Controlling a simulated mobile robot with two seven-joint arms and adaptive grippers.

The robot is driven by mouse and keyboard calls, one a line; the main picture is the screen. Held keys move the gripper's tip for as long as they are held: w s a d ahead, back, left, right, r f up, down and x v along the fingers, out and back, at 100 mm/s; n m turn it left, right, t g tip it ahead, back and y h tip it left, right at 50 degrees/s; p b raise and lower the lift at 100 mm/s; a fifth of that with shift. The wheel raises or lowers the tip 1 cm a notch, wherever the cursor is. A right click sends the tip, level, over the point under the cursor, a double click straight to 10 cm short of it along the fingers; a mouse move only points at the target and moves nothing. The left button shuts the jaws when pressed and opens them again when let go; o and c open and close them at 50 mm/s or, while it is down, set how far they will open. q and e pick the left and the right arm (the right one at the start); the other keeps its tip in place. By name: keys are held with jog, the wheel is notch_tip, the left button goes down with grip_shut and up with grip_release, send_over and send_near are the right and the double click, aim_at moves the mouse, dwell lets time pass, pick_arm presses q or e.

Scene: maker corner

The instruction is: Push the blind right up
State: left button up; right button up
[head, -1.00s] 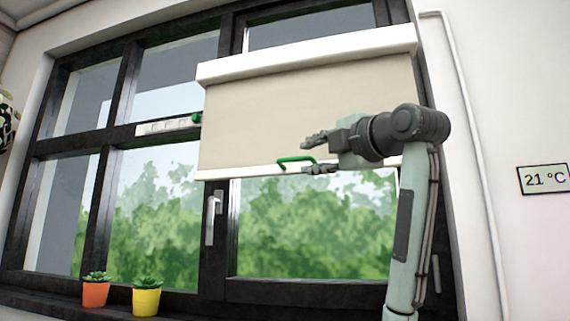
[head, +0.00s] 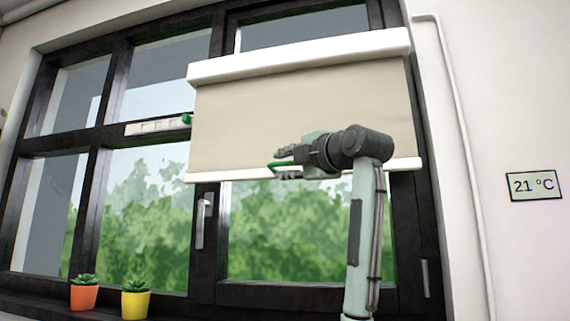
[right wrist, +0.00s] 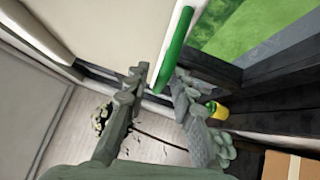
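The beige blind (head: 300,110) hangs over the upper part of the right window pane. It has a white top case (head: 300,58) and a white bottom bar (head: 225,175). A green handle (head: 279,164) is on the bottom bar. My right gripper (head: 280,164) is at the handle, one finger above it and one below. In the right wrist view the green handle (right wrist: 176,45) runs into the gap between the open fingers (right wrist: 160,80). I cannot tell whether they touch it. My left gripper is not in view.
A white marked strip (head: 150,127) with a green knob (head: 187,119) is on the frame left of the blind. An orange pot (head: 84,297) and a yellow pot (head: 135,304) stand on the sill. A "21 °C" display (head: 533,186) hangs on the right wall.

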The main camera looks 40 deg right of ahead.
grip_shut()
